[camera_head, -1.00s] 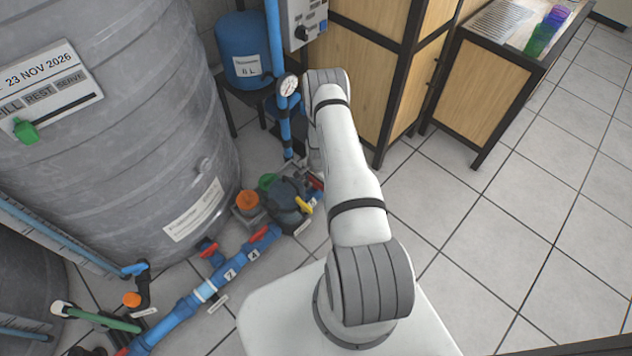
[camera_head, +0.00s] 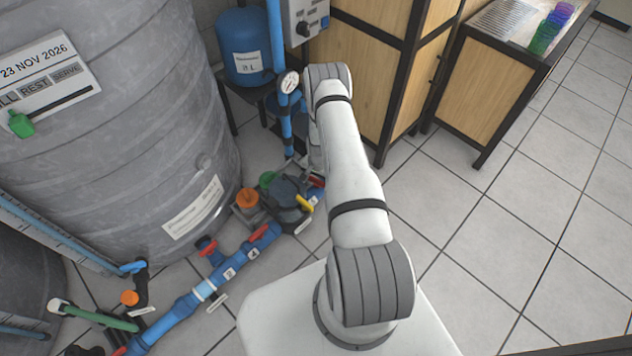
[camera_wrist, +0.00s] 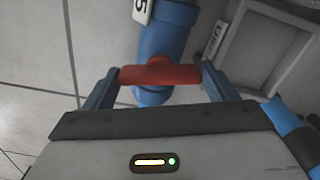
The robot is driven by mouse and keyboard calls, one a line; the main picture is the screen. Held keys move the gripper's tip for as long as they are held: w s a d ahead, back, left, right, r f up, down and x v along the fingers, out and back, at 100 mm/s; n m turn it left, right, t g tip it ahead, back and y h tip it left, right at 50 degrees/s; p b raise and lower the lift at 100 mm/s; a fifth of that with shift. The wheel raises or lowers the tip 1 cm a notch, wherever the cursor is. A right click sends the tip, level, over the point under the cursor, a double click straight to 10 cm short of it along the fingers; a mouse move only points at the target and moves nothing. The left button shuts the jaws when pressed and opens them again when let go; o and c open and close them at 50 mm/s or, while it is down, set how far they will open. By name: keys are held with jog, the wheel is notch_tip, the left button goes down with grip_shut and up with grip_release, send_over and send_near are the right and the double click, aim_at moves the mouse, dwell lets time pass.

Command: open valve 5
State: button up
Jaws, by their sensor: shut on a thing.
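The red valve handle (camera_wrist: 160,75) sits on a blue pipe (camera_wrist: 165,38) in the wrist view, below a white tag (camera_wrist: 143,9) marked 5. The handle lies crosswise to the pipe. My gripper (camera_wrist: 159,77) is shut on the handle, with one blue-grey finger against each end. In the head view my arm covers most of this spot. A bit of red (camera_head: 317,182) shows beside the arm and may be this handle.
A dark pump (camera_head: 287,192) with a yellow handle (camera_head: 304,202) stands left of my arm. Red-handled valves line the blue pipe (camera_head: 205,290). The grey tank (camera_head: 130,130) is at left, wooden cabinets (camera_head: 365,80) behind. The tiled floor (camera_head: 510,220) at right is clear.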

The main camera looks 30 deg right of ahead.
aim_at(318, 180)
jog(key=n, duration=0.2)
jog(key=n+b, duration=0.1)
jog(key=shift+s+d+f+n, duration=0.1)
jog(key=shift+s+f+n, duration=0.05)
jog(key=shift+n, duration=0.25)
jog(key=n+b, duration=0.1)
jog(key=n, duration=0.2)
jog(key=shift+n, duration=0.3)
jog(key=n+b, duration=0.1)
jog(key=n, duration=0.2)
jog(key=shift+n, duration=0.3)
jog(key=shift+n+b, duration=0.4)
jog(key=shift+n, duration=1.3)
jog(key=o, duration=1)
jog(key=shift+c, duration=0.2)
jog(key=shift+r+p, duration=1.55)
jog(key=shift+r, duration=2.45)
